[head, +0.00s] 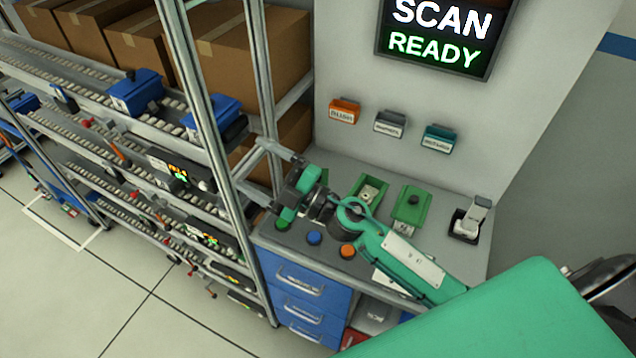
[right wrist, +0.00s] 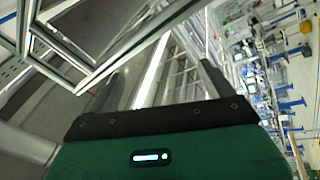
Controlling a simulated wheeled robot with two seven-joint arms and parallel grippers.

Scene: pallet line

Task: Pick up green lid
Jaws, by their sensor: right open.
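A green lid (head: 412,200) with a dark knob sits on a green box on the grey worktop, right of centre in the head view. Left of it stands an open green box (head: 372,188) with something pale inside. My right gripper (head: 254,165) is open and empty. It points left towards the shelf frame, well left of the lid and apart from it. In the right wrist view, its two dark fingers (right wrist: 160,78) stand wide apart with nothing between them; no lid shows there. My left gripper is not in view.
A metal shelf post (head: 215,150) stands close to my right gripper. Roller racks with blue bins (head: 135,92) lie left. A small device in a dark holder (head: 470,220) stands right of the lid. Round blue (head: 314,238) and orange (head: 347,251) discs lie near the worktop's front.

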